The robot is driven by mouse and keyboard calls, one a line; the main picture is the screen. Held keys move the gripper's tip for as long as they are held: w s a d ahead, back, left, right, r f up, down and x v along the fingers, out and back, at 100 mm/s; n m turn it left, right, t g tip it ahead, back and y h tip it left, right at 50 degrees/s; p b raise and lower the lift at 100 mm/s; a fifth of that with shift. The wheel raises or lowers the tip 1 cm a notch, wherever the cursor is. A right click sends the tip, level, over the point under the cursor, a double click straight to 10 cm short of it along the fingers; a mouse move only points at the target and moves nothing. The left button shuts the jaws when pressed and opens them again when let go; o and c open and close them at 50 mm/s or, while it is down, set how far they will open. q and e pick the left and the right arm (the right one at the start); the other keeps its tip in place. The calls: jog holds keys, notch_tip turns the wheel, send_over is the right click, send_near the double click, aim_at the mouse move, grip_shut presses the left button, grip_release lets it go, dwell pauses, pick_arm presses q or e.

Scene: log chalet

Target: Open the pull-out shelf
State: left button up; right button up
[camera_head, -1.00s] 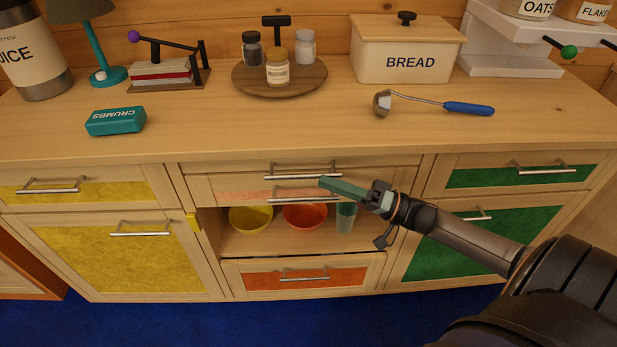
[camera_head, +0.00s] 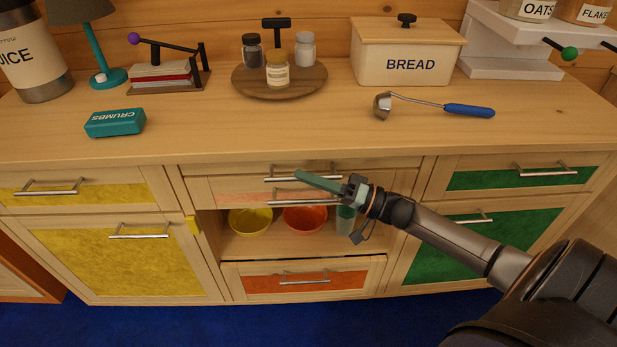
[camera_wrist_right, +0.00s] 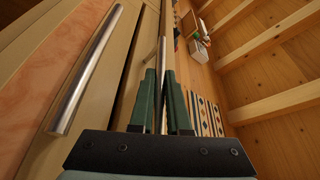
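The pull-out shelf (camera_head: 225,169) is the narrow wooden front just under the countertop, in the middle of the cabinet. It looks shut, with a metal bar handle (camera_head: 275,179) along it. My right gripper (camera_head: 300,173) is at this handle in the head view, its green fingers pointing left and covering part of the bar. In the right wrist view the fingers (camera_wrist_right: 160,78) stand apart, with the thin handle bar (camera_wrist_right: 162,50) lying between them. I cannot tell whether they touch it. My left gripper is not in view.
Just below is an orange-tinted front with its own bar handle (camera_head: 290,203), close to my right fingers; this handle looms large in the wrist view (camera_wrist_right: 85,70). Bowls (camera_head: 304,219) stand in an open niche below. A ladle (camera_head: 430,104) and bread box (camera_head: 405,50) are on the counter.

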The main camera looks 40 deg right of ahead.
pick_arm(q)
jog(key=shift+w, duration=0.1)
pick_arm(e)
grip_shut()
dwell(0.9)
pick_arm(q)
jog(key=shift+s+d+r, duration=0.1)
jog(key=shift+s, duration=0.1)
pick_arm(e)
jog(key=shift+s+a, duration=0.1)
